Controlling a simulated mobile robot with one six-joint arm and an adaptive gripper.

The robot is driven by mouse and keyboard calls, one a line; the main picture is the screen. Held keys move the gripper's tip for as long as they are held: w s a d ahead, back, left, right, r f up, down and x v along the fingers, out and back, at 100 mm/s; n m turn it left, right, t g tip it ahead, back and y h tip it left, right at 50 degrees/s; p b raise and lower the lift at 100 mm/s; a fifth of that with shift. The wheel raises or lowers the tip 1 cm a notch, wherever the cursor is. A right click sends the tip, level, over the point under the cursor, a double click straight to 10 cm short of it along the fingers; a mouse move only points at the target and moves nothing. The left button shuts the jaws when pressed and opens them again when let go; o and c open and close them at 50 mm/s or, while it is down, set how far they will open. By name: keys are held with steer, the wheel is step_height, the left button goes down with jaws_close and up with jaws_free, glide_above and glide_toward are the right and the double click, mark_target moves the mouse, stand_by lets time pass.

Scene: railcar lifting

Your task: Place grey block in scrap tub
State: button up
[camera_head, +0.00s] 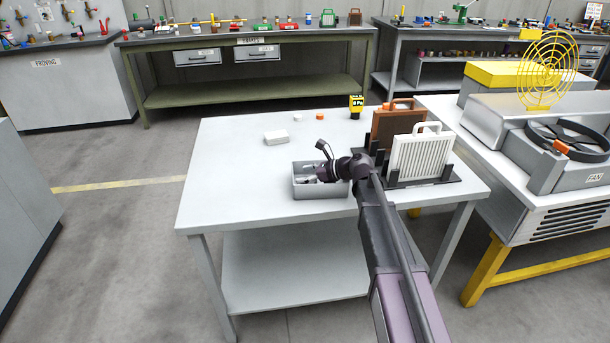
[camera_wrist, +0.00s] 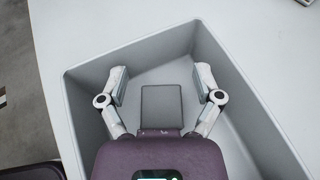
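The scrap tub (camera_head: 307,192) is a grey open box on the white table. My gripper (camera_head: 322,172) is at the tub, its fingers reaching inside the walls. In the wrist view the tub's walls (camera_wrist: 88,112) surround my gripper (camera_wrist: 162,84), whose two fingers are spread wide. A dark grey square block (camera_wrist: 162,106) shows between the fingers, with a gap on each side. It appears to lie on the tub floor, partly hidden at its near edge by my gripper's body. In the head view my gripper and the tub wall hide it.
A pale box (camera_head: 277,138) lies on the table behind the tub. A yellow-black device (camera_head: 356,106) and small white and orange caps stand at the back. A rack with brown (camera_head: 391,128) and white (camera_head: 421,154) panels is to the right. The table's left side is clear.

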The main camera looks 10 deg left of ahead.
steer(key=shift+r, duration=0.15)
stand_by(0.3)
steer(key=shift+d+r+p, duration=0.1)
steer(key=shift+r+p, duration=0.55)
steer(key=shift+p, duration=0.2)
steer(key=p+v, duration=0.4)
steer(key=v, duration=0.7)
steer(key=shift+s+d, duration=0.15)
steer(key=shift+d, duration=0.2)
